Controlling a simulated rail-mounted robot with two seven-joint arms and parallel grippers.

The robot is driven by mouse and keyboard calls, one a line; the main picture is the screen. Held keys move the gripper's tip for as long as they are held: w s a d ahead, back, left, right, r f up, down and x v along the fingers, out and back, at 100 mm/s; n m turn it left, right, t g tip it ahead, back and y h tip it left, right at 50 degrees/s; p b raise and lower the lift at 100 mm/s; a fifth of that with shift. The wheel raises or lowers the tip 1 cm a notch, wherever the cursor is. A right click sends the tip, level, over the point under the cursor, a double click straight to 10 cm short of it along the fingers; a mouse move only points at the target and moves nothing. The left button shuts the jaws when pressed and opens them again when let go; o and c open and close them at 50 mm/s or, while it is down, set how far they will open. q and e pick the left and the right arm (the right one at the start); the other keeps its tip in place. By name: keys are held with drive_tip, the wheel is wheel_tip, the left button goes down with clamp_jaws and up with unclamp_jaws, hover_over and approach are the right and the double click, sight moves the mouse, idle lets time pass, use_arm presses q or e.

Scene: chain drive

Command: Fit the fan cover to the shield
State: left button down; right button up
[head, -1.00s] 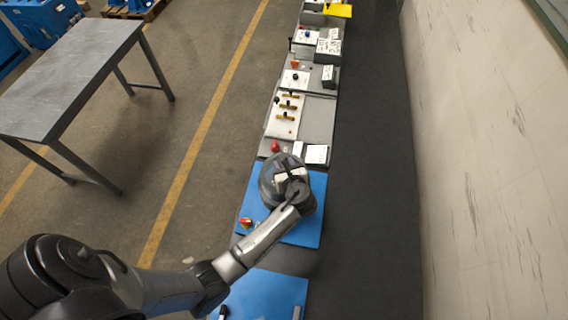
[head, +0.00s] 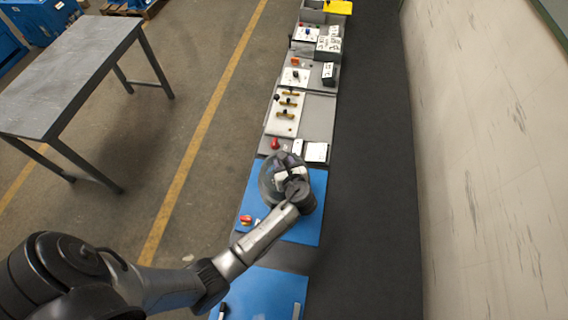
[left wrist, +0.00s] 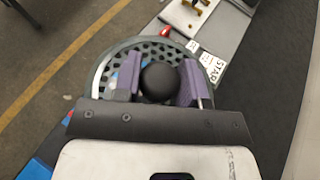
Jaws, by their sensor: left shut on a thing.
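A round grey cover (left wrist: 105,72) with a perforated face, a rim and a black ball knob (left wrist: 160,82) is in the left wrist view. The two purple fingers of my left gripper (left wrist: 160,86) are shut on the knob, one on each side. In the head view the cover (head: 267,186) is a dark disc over the blue panel, partly hidden by my left gripper (head: 289,170) and wrist. I cannot tell whether it touches anything below. I cannot make out a separate shield; it may be hidden under the cover. My right gripper is not in view.
The blue panel (head: 312,225) carries a small red and yellow part (head: 246,220). A second blue panel (head: 270,290) lies nearer. Beyond are a red knob (head: 275,144), white cards (head: 316,152) and boards with several fittings. A grey table (head: 75,65) stands left; a wall is right.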

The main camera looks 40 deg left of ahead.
use_arm(q)
drive_tip(key=p, duration=0.2)
drive_tip(key=shift+r+p, duration=0.1)
drive_tip(key=shift+p, duration=0.25)
idle(1.9)
drive_tip(key=shift+f+b, duration=1.4)
drive_tip(key=shift+f, duration=1.15)
drive_tip(key=shift+f+b, duration=0.6)
drive_tip(key=shift+f, duration=0.4)
drive_tip(key=c, duration=0.8)
unclamp_jaws()
drive_tip(key=shift+o, duration=1)
drive_tip(key=shift+f, duration=0.1)
drive_tip(key=b+v, duration=0.1)
drive_tip(key=v, duration=1.3)
drive_tip(key=shift+b, duration=0.4)
drive_tip(key=shift+w, duration=0.1)
